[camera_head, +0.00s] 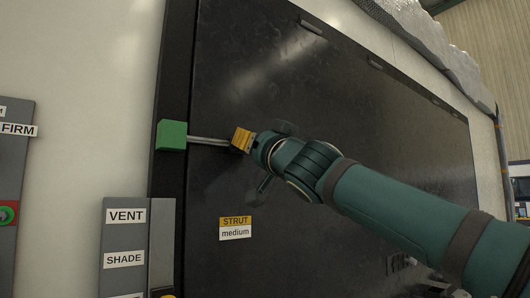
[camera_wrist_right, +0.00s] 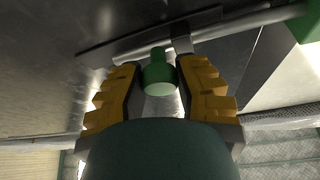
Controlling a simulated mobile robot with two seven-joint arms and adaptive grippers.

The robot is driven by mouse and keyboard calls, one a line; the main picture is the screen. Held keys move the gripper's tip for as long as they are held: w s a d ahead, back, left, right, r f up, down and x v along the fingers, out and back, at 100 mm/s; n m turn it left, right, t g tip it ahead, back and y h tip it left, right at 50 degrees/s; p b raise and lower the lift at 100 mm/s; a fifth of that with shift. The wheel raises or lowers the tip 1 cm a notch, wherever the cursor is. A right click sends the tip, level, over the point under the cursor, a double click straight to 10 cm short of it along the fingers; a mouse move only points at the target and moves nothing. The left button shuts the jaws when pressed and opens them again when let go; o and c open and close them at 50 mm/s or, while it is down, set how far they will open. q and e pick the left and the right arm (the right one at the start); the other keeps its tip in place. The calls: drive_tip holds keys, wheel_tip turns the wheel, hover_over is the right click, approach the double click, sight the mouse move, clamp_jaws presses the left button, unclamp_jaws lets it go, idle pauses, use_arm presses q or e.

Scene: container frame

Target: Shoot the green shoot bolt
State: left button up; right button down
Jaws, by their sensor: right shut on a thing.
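The green shoot bolt shows in the head view as a metal rod (camera_head: 208,141) running sideways across the dark panel's left edge. Its left end meets a green block (camera_head: 172,136) on the black frame; whether the rod enters the block is unclear. My right gripper (camera_head: 242,140) is at the rod's right end, its yellow fingers hiding what they hold there. In the right wrist view, a green knob (camera_wrist_right: 158,74) lies between the fingers of my right gripper (camera_wrist_right: 157,68), shut on it. The rod (camera_wrist_right: 240,22) passes behind the knob towards the green block (camera_wrist_right: 307,22). My left gripper is not in view.
The large dark panel (camera_head: 330,150) carries a "STRUT medium" label (camera_head: 235,228). Grey boards labelled "VENT" and "SHADE" (camera_head: 124,240) stand at the lower left. A "FIRM" board (camera_head: 15,180) with a red and green part is at the far left. Silvery sheeting (camera_head: 435,45) lies along the top right.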

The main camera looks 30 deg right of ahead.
drive_tip(key=shift+a, duration=0.35)
drive_tip(key=shift+d+r, duration=0.1)
drive_tip(key=shift+d, duration=0.1)
drive_tip(key=c, duration=1.1)
unclamp_jaws()
drive_tip(key=o, duration=0.5)
drive_tip(key=shift+a, duration=0.3)
drive_tip(key=shift+d, duration=0.25)
drive_tip(key=shift+s, duration=0.1)
